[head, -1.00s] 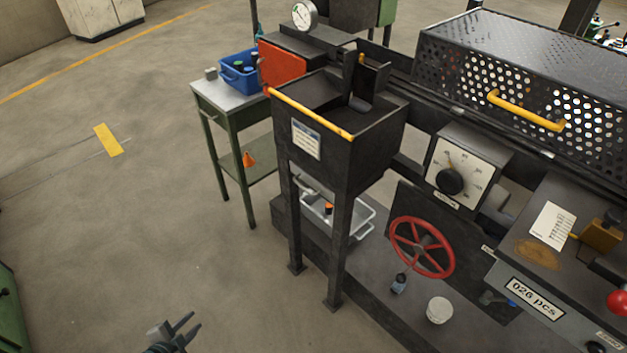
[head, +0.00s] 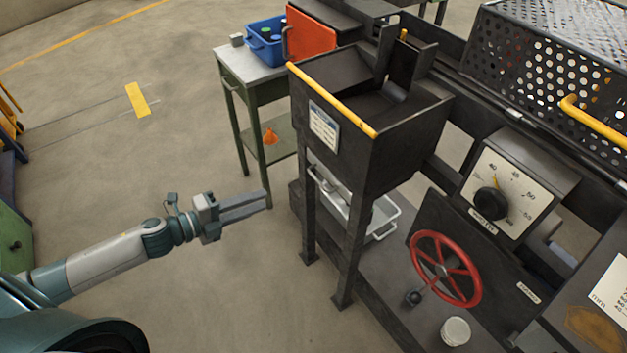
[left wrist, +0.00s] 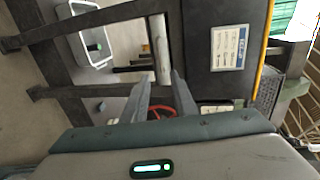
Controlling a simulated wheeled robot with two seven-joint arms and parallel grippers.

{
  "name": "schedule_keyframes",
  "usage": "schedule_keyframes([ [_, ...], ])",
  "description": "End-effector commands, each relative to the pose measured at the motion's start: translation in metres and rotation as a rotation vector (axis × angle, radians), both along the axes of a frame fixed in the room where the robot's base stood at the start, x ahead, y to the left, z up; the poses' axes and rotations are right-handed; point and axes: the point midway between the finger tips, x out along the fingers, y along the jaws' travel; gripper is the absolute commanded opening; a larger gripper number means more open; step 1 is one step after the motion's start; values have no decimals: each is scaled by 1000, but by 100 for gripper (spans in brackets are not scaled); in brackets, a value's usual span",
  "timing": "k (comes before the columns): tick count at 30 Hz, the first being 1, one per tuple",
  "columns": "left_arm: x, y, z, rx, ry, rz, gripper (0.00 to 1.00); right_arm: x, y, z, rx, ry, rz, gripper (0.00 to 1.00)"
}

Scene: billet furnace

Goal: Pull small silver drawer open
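The small silver drawer (head: 330,188) shows as a narrow pale front just under the dark hopper box, between its legs. In the left wrist view it is a pale upright strip (left wrist: 161,50) beside the labelled dark panel, with dark bars next to it. My left gripper (head: 268,199) is in front and to the left of the stand, pointing toward it, apart from the drawer. Its two fingers are parted and empty; they also show in the left wrist view (left wrist: 162,82), below the drawer strip. My right gripper is not in view.
A grey bin (head: 383,222) sits low behind the stand's legs (head: 350,250). A red handwheel (head: 445,268) and a white cup (head: 456,331) are to the right. A green table (head: 250,75) with a blue crate (head: 264,45) stands behind.

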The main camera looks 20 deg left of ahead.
Motion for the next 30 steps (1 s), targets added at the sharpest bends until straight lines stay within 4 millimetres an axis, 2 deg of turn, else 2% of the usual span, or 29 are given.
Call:
schedule_keyframes([
  [7,3,-2,-1,-2,0,2,25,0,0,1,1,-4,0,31],
  [13,13,-9,-2,-3,1,3,25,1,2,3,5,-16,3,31],
  [30,72,-55,-16,-2,-2,2,25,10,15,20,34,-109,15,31],
])
